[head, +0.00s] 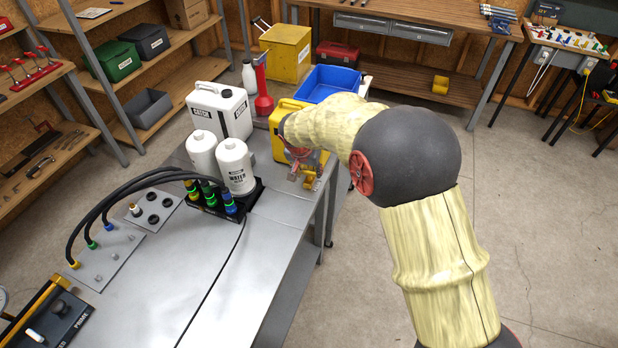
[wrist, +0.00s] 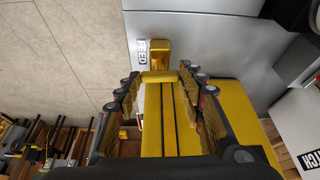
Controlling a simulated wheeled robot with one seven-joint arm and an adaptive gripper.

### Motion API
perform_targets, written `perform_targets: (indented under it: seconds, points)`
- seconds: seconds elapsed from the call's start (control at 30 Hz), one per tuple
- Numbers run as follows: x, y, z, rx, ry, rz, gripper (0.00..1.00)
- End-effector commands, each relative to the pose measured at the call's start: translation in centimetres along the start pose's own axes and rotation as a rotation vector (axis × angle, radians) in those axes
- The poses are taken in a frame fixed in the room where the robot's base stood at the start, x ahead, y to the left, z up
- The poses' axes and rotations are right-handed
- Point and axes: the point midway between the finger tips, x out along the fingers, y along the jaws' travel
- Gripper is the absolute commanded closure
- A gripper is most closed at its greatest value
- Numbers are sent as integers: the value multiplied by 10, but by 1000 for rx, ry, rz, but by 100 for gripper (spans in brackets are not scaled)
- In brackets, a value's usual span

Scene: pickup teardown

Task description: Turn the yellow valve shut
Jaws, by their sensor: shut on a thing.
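The yellow valve (wrist: 160,52) shows at the top middle of the wrist view, on a grey metal face beside a FEED label (wrist: 141,52). A yellow bar, which looks like its handle, points from it toward my palm. My gripper (wrist: 160,82) has its fingers on either side of this bar and is shut on it. In the head view my gripper (head: 303,165) is at the bench's right edge, and the brass-yellow valve (head: 311,181) shows just below it. My wrist and the fingers hide much of the valve there.
A yellow can (head: 277,118) stands close beside my gripper, behind it in the head view. White bottles (head: 236,167) and a white canister (head: 220,112) stand left on the grey bench (head: 225,295). A blue bin (head: 327,82) is behind. Open floor lies to the right.

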Motion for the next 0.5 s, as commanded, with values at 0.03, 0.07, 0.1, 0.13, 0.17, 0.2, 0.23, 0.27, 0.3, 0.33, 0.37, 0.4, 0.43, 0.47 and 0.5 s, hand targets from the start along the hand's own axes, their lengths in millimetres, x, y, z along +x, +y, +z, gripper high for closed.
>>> perform_targets:
  seconds: [0.03, 0.07, 0.1, 0.13, 0.17, 0.2, 0.23, 0.27, 0.3, 0.33, 0.37, 0.4, 0.43, 0.47, 0.5]
  points:
    - [3, -1, 1, 14, 0, 5, 86]
    - [3, -1, 1, 24, 0, 10, 86]
    - [2, -1, 1, 34, -1, 15, 86]
    - [2, -1, 1, 42, 0, 18, 86]
    - [2, -1, 1, 49, -1, 21, 86]
    - [2, -1, 1, 56, -1, 25, 86]
    - [2, -1, 1, 61, -1, 27, 86]
    - [2, -1, 1, 66, -1, 29, 86]
    - [1, -1, 1, 71, -1, 31, 86]
    - [1, -1, 1, 74, -1, 32, 86]
    - [1, -1, 1, 77, -1, 33, 86]
    - [1, -1, 1, 79, -1, 33, 86]
    - [0, -1, 1, 80, -1, 34, 86]
    - [0, -1, 1, 81, -1, 34, 86]
    - [0, -1, 1, 82, -2, 35, 86]
